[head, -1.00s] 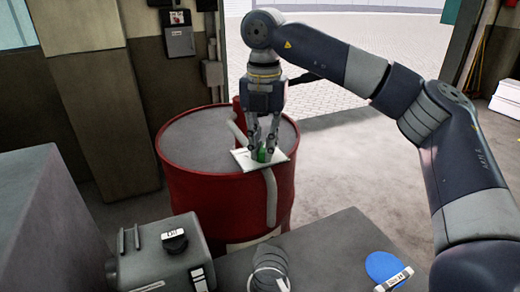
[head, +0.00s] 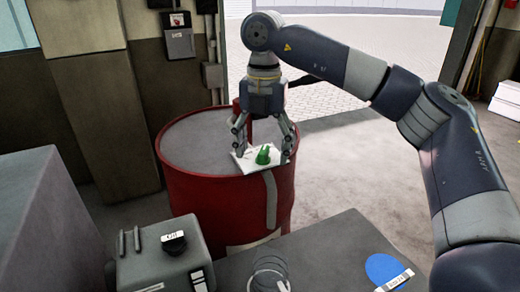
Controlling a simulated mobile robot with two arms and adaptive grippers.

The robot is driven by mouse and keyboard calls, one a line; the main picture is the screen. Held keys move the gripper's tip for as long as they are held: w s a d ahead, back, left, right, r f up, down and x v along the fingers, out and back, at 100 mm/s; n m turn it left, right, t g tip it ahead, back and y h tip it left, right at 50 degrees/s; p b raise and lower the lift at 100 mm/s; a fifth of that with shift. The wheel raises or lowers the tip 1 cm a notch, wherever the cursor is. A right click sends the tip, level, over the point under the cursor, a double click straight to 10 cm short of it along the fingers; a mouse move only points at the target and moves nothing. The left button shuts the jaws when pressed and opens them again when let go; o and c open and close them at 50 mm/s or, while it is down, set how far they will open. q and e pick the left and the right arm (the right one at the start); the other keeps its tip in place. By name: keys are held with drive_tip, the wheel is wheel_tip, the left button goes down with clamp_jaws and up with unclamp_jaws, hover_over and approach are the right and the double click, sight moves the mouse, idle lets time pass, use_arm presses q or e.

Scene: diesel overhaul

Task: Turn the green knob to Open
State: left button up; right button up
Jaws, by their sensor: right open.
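The green knob (head: 264,155) stands on a white plate (head: 246,163) on top of the red drum (head: 196,205), near its front right rim. Any wording on the plate is too small to read. My right gripper (head: 262,155) points down over the plate with its fingers spread wide, one on each side of the knob. The fingers look apart from the knob. My left gripper does not show.
A grey canister (head: 140,265) with a black cap stands at the front left. A grey bench top (head: 335,240) in front of the drum bears a clear round container (head: 268,272) and a blue disc (head: 384,268). Open floor lies right of the drum.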

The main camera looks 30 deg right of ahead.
wheel_tip(320, 180, up, 7)
drive_tip(key=p, duration=0.5)
idle(0.4)
